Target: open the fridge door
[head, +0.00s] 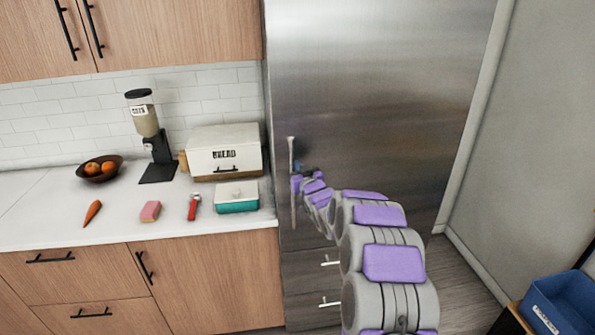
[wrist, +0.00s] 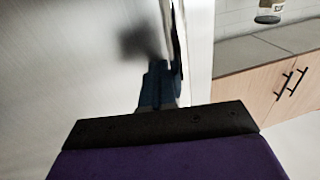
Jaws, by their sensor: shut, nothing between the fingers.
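The steel fridge door (head: 385,75) stands upright to the right of the counter and looks closed. Its vertical handle (head: 292,152) is near the door's left edge. My arm reaches forward to it, and my gripper (head: 298,170) is at the handle, partly hidden by my wrist. In the wrist view the gripper (wrist: 158,88) is shut, dark blue, close beside the handle (wrist: 176,48), with the brushed fridge door (wrist: 75,60) filling the left side. I cannot tell whether the fingers touch the handle.
Left of the fridge, the white counter (head: 60,215) holds a bread box (head: 225,158), a teal-and-white container (head: 237,205), a coffee grinder and a fruit bowl (head: 100,177). Fridge drawers (head: 310,275) lie below. A blue bin (head: 565,303) is at lower right; floor (head: 465,270) shows beside the fridge.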

